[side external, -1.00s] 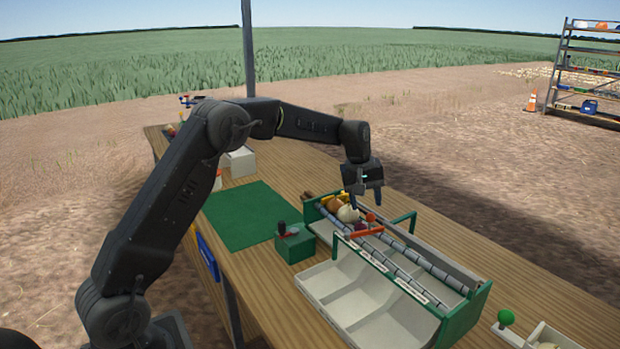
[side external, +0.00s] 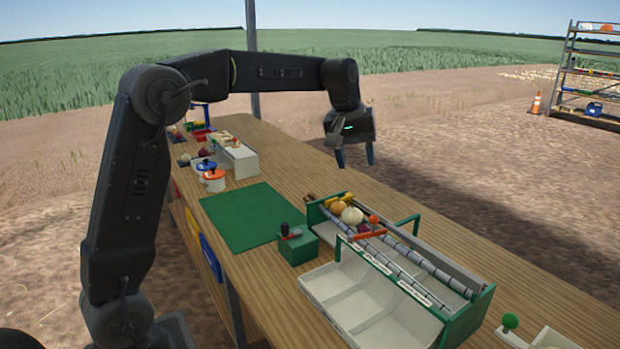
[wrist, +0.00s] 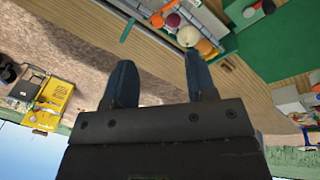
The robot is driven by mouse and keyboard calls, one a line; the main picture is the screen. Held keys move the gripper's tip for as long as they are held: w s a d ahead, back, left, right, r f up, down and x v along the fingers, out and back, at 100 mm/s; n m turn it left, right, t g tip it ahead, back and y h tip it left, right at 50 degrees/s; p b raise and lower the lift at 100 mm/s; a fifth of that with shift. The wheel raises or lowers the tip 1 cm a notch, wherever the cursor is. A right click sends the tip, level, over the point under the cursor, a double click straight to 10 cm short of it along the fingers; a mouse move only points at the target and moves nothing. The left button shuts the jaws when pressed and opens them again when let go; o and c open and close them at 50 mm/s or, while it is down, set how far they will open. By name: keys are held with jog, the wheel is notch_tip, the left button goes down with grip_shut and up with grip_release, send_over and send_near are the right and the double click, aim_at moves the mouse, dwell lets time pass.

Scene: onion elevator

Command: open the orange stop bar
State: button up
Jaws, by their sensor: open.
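The orange stop bar (side external: 369,235) lies across the roller lane at the near end of the onions, in the green-framed elevator. An orange-red ball knob (side external: 374,219) shows beside it and also in the wrist view (wrist: 172,20). A white onion (side external: 352,215), a brown-orange onion (side external: 338,207) and a dark purple one (side external: 364,228) sit in the lane behind the bar. My gripper (side external: 356,161) is open and empty, high above the far side of the table and apart from the bar. In the wrist view my gripper (wrist: 159,65) shows its two fingers spread.
A white sectioned tray (side external: 345,297) lies in front. A green box with a black-and-red lever (side external: 297,246) stands to the left, by a clear green mat (side external: 245,213).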

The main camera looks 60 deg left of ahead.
jog(key=s+d+m+t, duration=0.1)
jog(key=s+d+m, duration=0.1)
jog(key=s, duration=0.5)
jog(key=s+d+r+m, duration=0.1)
jog(key=s+d, duration=0.3)
jog(key=s, duration=0.4)
jog(key=shift+s+r+m+t+y, duration=0.15)
jog(key=shift+m+t+y, duration=0.2)
jog(key=shift+m, duration=0.55)
jog(key=shift+d, duration=0.1)
